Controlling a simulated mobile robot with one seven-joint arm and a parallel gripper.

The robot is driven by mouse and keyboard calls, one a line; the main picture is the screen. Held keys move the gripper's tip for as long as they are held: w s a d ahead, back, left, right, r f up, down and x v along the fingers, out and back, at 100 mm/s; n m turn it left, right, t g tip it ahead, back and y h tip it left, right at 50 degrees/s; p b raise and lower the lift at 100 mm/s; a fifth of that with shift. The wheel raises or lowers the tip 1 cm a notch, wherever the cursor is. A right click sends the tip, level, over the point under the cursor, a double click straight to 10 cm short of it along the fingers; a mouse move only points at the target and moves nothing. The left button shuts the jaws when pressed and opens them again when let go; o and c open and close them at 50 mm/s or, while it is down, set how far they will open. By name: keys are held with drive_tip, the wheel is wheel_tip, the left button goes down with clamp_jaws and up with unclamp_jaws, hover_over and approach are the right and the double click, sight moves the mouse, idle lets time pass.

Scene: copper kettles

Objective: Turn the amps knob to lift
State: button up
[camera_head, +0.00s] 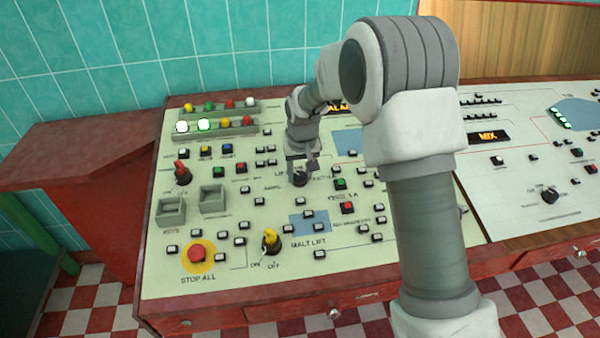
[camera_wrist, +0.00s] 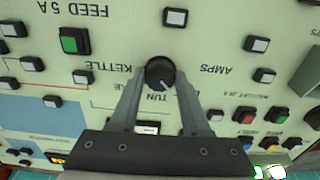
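The amps knob (camera_wrist: 160,73) is a round black knob with a pale pointer line on the cream panel. In the wrist view its line slants to the lower right. The upside-down words AMPS, KETTLE and TUN are printed around it; no LIFT label is readable there. My gripper (camera_wrist: 160,80) has one grey finger on each side of the knob, apart, with slim gaps seeming to show; contact is hard to judge. In the head view my gripper (camera_head: 300,172) reaches down over the knob (camera_head: 299,180), partly covering it and its labels.
In the head view are a yellow knob (camera_head: 270,240), a red knob (camera_head: 182,173) and the red STOP ALL button (camera_head: 197,253). My arm hides the panel's middle right.

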drive_tip(key=o, duration=0.4)
drive_tip(key=a+p+v, duration=0.1)
drive_tip(key=v, duration=1.6)
drive_tip(key=shift+d+r, duration=0.25)
drive_tip(key=shift+d, duration=0.2)
drive_tip(key=shift+d+p, duration=0.1)
drive_tip(key=shift+p, duration=0.2)
drive_tip(key=s+d+r+m+t+p, duration=0.1)
drive_tip(key=s+d+r, duration=0.4)
drive_tip(key=s+d, duration=0.3)
drive_tip(key=s+d+r+m+t+p, duration=0.1)
drive_tip(key=s+d+r, duration=0.5)
drive_tip(key=s, duration=0.5)
drive_tip(key=s+d+f+t, duration=0.1)
drive_tip(key=s+d+f, duration=0.1)
drive_tip(key=s, duration=0.7)
drive_tip(key=shift+s+d+f+m+h, duration=0.2)
drive_tip(key=shift+d+m+h, duration=0.15)
drive_tip(key=shift+d, duration=0.25)
